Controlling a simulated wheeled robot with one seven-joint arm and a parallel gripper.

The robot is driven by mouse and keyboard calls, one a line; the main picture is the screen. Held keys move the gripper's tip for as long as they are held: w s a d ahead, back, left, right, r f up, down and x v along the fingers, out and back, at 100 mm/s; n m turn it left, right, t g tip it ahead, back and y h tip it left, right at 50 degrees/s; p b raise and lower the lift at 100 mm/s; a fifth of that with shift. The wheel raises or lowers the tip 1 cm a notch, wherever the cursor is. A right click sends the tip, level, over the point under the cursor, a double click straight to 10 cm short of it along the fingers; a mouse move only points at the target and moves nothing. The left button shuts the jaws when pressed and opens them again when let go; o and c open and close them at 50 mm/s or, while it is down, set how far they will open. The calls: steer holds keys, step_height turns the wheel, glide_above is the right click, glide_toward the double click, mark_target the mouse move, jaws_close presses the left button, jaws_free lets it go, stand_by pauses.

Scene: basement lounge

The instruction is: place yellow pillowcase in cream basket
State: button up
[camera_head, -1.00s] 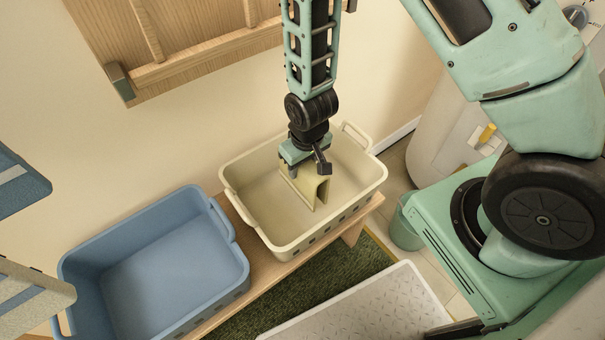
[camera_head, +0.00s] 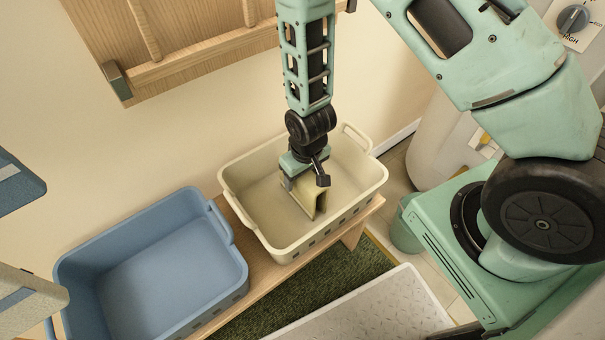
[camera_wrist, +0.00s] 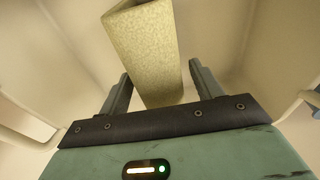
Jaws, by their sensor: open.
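The cream basket (camera_head: 232,183) stands on a wooden bench, right of a blue basket. The yellow pillowcase (camera_head: 314,205) is a pale yellow folded piece inside the cream basket, under my gripper (camera_head: 304,180). In the wrist view the pillowcase (camera_wrist: 146,45) lies between the two fingers of my gripper (camera_wrist: 157,85), with a visible gap on each side. My gripper is open, down inside the basket's rim. Whether the pillowcase touches the basket floor is hard to tell. The cream basket walls (camera_wrist: 60,60) surround the view from the wrist.
The blue basket (camera_head: 165,280) is empty on the same bench (camera_head: 262,280). A wooden rack (camera_head: 200,55) hangs on the wall above. A small green bin (camera_head: 402,232) stands right of the bench. A green mat (camera_head: 300,300) lies on the floor in front.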

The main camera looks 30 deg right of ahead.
steer(key=r+p, duration=0.1)
steer(key=r, duration=0.3)
steer(key=s+r+p, duration=0.1)
steer(key=r, duration=0.3)
steer(key=r+p, duration=0.1)
steer(key=r, duration=0.3)
steer(key=shift+s+d, duration=0.15)
steer(key=shift+s, duration=0.1)
